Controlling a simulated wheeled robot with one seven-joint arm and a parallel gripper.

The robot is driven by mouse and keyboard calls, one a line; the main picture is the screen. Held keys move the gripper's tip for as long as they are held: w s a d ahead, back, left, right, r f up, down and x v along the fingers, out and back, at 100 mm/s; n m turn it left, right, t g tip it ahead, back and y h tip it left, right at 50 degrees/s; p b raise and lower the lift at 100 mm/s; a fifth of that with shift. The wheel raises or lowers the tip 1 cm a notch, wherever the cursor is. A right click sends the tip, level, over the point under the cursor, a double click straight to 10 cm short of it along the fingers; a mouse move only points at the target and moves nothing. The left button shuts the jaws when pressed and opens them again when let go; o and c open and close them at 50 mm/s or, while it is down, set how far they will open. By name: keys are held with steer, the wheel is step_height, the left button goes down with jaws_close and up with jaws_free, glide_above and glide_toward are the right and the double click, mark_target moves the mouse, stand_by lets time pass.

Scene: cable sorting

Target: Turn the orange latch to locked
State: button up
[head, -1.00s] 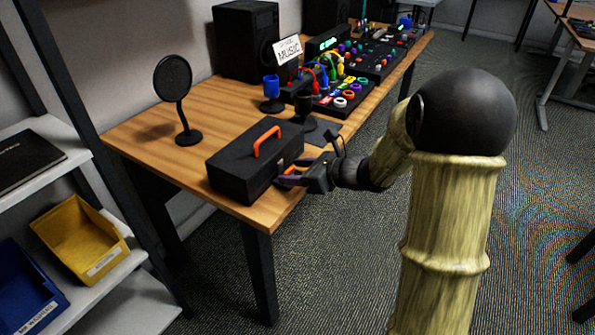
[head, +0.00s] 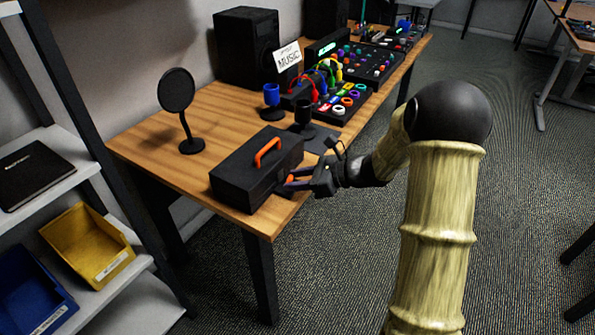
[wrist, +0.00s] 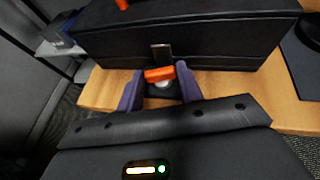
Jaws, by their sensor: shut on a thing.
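A black toolbox (head: 240,178) with an orange carry handle (head: 267,151) sits closed at the near end of the wooden table. An orange latch (wrist: 159,74) is at its front, below a small metal tab (wrist: 161,51) and above a pale round part. My gripper (wrist: 160,88) is shut on the latch, one purple-grey finger on each side of it. In the wrist view the orange bar lies roughly level, slightly tilted. In the head view my gripper (head: 299,184) is at the toolbox's front, where the fingers partly hide the latch.
Behind the toolbox stand a round black pop filter (head: 177,95), a blue cup (head: 271,96), a black cup-like holder (head: 304,113) and a console with coloured cables and rings (head: 345,103). Shelves with a yellow bin (head: 88,243) stand at left. The floor at right is mostly open.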

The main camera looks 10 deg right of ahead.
steer(key=n+g+p, duration=0.2)
steer(key=p, duration=0.1)
steer(key=g+p, duration=0.1)
steer(key=shift+w+d+r+n+y+p, duration=0.1)
steer(key=shift+w+r+n+y+p, duration=0.2)
steer(key=shift+n+y+p, duration=0.1)
steer(key=shift+w+f+n+g+p, duration=0.15)
steer(key=shift+f+n+g+p, duration=0.05)
steer(key=shift+n+g+p, duration=0.7)
steer(key=shift+f, duration=0.1)
steer(key=o, duration=1)
steer(key=shift+m+b, duration=0.3)
steer(key=shift+b, duration=0.15)
